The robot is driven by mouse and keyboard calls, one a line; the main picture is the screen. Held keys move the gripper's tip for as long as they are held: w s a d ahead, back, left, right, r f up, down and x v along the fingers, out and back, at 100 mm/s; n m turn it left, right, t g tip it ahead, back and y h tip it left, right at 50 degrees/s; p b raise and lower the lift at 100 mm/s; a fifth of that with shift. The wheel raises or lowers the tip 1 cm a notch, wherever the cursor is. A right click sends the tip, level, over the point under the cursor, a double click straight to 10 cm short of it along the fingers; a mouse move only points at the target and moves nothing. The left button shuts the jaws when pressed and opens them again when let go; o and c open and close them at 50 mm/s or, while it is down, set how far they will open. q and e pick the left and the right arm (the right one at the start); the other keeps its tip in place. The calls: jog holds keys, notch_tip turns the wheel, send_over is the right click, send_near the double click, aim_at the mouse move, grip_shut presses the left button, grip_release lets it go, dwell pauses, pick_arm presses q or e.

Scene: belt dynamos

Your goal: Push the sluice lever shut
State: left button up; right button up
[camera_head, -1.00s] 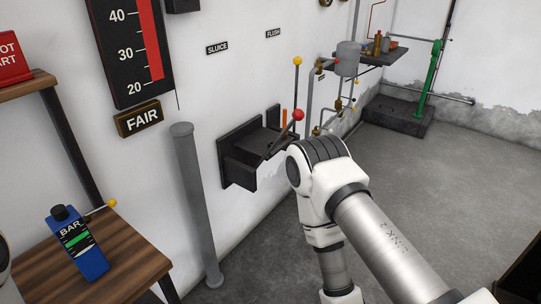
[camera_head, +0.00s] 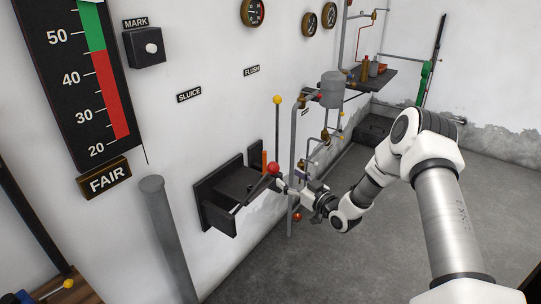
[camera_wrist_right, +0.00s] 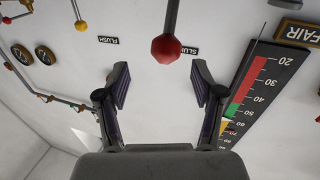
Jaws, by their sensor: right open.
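The sluice lever (camera_head: 250,186) is a grey rod with a red ball knob (camera_head: 273,168), rising at a slant from a dark wall bracket (camera_head: 212,207) below the SLUICE sign (camera_head: 189,95). My right gripper (camera_head: 284,180) is open just right of the red knob. In the right wrist view, the red knob (camera_wrist_right: 166,47) shows ahead between the two spread fingers of my right gripper (camera_wrist_right: 160,76). No contact shows there. My left gripper is not in view.
A yellow-knobbed lever (camera_head: 277,125) stands upright just behind the red knob. Grey pipes (camera_head: 293,140) with brass valves and a tank (camera_head: 332,90) are beyond it. A grey post (camera_head: 167,235) stands at left.

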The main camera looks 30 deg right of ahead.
aim_at(277, 172)
jog(key=shift+w+a+r, duration=0.15)
jog(key=shift+w+a, duration=0.25)
jog(key=shift+w, duration=0.2)
jog(key=shift+w+a+r, duration=0.15)
jog(key=shift+w+a, duration=0.25)
jog(key=shift+w, duration=0.15)
jog(key=w, duration=0.5)
jog(key=shift+w+f+p, duration=0.15)
jog(key=shift+f+p, duration=0.15)
jog(key=shift+f, duration=0.05)
jog(key=shift+a+r, duration=0.1)
grip_shut()
